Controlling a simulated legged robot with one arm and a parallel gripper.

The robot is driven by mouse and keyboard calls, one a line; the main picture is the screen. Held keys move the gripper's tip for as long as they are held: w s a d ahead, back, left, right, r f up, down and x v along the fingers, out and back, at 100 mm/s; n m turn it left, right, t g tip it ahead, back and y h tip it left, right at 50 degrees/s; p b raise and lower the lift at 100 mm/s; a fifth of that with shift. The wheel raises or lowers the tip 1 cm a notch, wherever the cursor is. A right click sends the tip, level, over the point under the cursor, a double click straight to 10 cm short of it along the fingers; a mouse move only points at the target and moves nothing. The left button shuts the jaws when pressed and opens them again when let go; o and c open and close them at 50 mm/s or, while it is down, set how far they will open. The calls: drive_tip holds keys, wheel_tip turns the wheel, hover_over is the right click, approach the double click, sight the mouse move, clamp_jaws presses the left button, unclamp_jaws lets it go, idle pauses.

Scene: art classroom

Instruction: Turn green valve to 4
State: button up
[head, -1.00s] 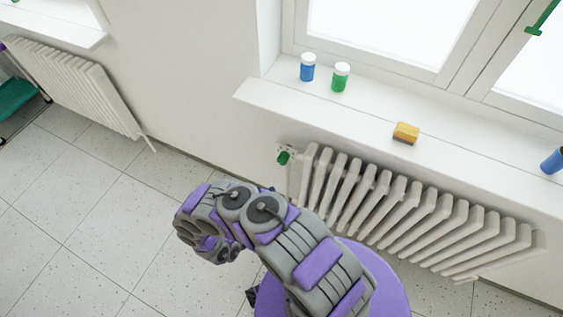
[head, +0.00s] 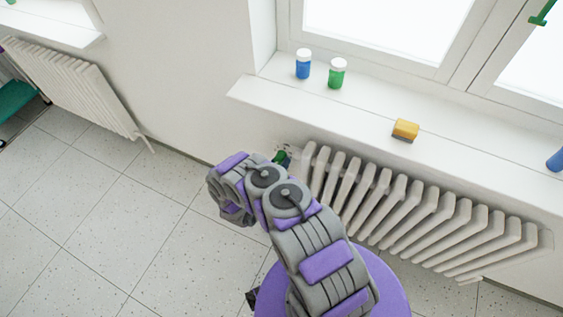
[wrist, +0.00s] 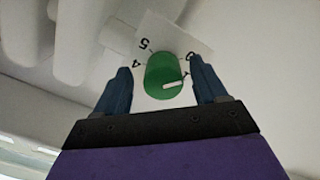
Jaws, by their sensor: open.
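The green valve (wrist: 163,78) is a round knob with a white pointer mark on its face, in the middle of the wrist view. A white plate (wrist: 185,42) behind it carries black numbers; 4 and 5 show at the upper left and another at the right. The white mark points to the right, away from the 4. My gripper (wrist: 162,82) is open, one blue finger on each side of the valve; I cannot tell if they touch it. In the head view the valve (head: 281,158) shows at the radiator's left end, partly hidden by my arm.
The white radiator (head: 420,215) runs right of the valve under the windowsill (head: 360,122). On the sill are a blue jar (head: 303,66), a green jar (head: 337,75) and a yellow sponge (head: 405,129). Tiled floor at left is clear.

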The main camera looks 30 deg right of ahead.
drive_tip(key=shift+w+a+r, duration=0.15)
drive_tip(key=shift+w+a, duration=0.1)
drive_tip(key=shift+w, duration=0.4)
drive_tip(key=shift+d, duration=1)
drive_tip(key=shift+c, duration=0.4)
drive_tip(key=shift+a, duration=0.1)
drive_tip(key=c, duration=0.3)
drive_tip(key=shift+a, duration=0.5)
drive_tip(key=c, duration=0.6)
drive_tip(key=shift+d, duration=0.1)
drive_tip(key=shift+c, duration=0.3)
